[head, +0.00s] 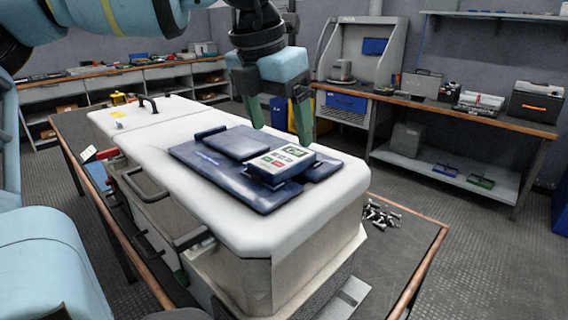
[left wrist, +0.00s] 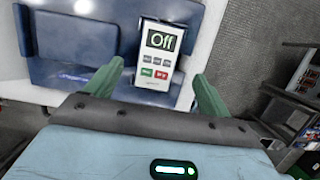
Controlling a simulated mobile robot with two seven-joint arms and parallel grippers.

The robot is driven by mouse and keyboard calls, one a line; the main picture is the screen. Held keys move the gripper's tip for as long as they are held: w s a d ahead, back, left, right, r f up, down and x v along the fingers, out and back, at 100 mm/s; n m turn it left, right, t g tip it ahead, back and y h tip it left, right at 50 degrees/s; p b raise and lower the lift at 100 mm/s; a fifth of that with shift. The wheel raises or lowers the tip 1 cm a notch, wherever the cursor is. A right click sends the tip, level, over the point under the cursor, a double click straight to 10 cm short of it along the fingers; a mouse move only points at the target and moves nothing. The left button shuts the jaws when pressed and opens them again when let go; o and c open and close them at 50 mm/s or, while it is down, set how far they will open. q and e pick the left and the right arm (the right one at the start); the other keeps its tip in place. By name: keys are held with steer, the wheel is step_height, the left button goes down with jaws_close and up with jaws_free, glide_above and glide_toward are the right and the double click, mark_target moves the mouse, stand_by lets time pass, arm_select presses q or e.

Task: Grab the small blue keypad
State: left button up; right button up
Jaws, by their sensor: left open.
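The small keypad (head: 280,163) is a blue-edged box with a white face, several buttons and a small display. It lies on a dark blue panel (head: 213,165) on top of the white case (head: 222,223). In the left wrist view the keypad (left wrist: 158,55) shows its display reading "Off", with red and green buttons. My left gripper (head: 279,115) is open, with green fingers pointing down just behind and above the keypad. In the left wrist view the open fingers (left wrist: 155,88) stand on either side of the keypad's lower end, apart from it. My right gripper is not in view.
The case stands on a dark table (head: 400,243) with a wooden edge. Loose bolts (head: 381,214) lie on the table right of the case. A black handle (head: 148,104) stands at the case's far end. Workbenches with tools (head: 455,115) line the walls.

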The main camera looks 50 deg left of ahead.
mark_target(282, 157)
arm_select(q)
steer(key=shift+s+x, duration=0.15)
steer(key=shift+x, duration=1.05)
steer(key=shift+s+x, duration=0.1)
steer(key=shift+x, duration=1.1)
steer(key=shift+w+a+f, duration=0.1)
steer(key=shift+f, duration=0.3)
steer(key=shift+f+b, duration=0.25)
steer(key=shift+b, duration=0.1)
steer(key=c, duration=1.1)
steer(key=shift+r, duration=0.15)
